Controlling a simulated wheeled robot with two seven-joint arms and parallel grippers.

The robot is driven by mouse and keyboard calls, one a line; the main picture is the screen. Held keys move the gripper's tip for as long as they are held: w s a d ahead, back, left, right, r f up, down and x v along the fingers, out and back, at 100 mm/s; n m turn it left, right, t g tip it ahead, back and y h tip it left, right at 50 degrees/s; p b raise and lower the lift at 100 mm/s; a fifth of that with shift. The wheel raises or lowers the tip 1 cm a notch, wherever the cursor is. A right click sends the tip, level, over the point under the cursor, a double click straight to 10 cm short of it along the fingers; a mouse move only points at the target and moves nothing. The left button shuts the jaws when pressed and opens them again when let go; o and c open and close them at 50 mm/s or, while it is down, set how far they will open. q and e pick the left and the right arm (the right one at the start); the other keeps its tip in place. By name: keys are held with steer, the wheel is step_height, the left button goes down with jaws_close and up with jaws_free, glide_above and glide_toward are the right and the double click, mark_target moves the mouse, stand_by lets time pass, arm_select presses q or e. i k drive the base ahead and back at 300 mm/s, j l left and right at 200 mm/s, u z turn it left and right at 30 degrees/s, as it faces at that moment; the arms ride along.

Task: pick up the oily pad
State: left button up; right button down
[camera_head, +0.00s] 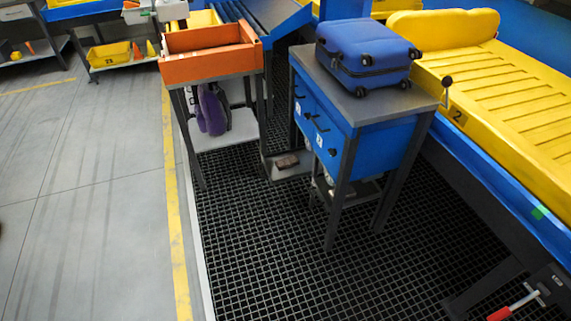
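No thing in view is clearly an oily pad. A small dark brown flat object (287,161) lies on a low grey shelf (292,173) between the orange-topped stand and the blue cabinet. It is too small to tell whether it is the pad. Neither of my grippers shows in the head view.
A blue suitcase (366,55) lies on the metal-topped blue cabinet (384,146). An orange tray (212,63) tops a stand with a purple bag (213,109) below. A yellow conveyor (500,85) runs along the right. Black grating (270,260) and grey floor (85,200) are open.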

mark_target(287, 162)
steer(key=i+j+z, duration=0.1)
steer(key=i+j, duration=0.2)
steer(key=i+j+z, duration=0.1)
steer(key=i+j, duration=0.15)
steer(key=j, duration=0.2)
steer(key=i+j, duration=0.3)
steer(key=i+j+z, duration=0.15)
steer(key=j, duration=0.4)
steer(key=i+j+z, duration=0.1)
steer(key=i+j, duration=0.25)
steer(key=j, duration=0.1)
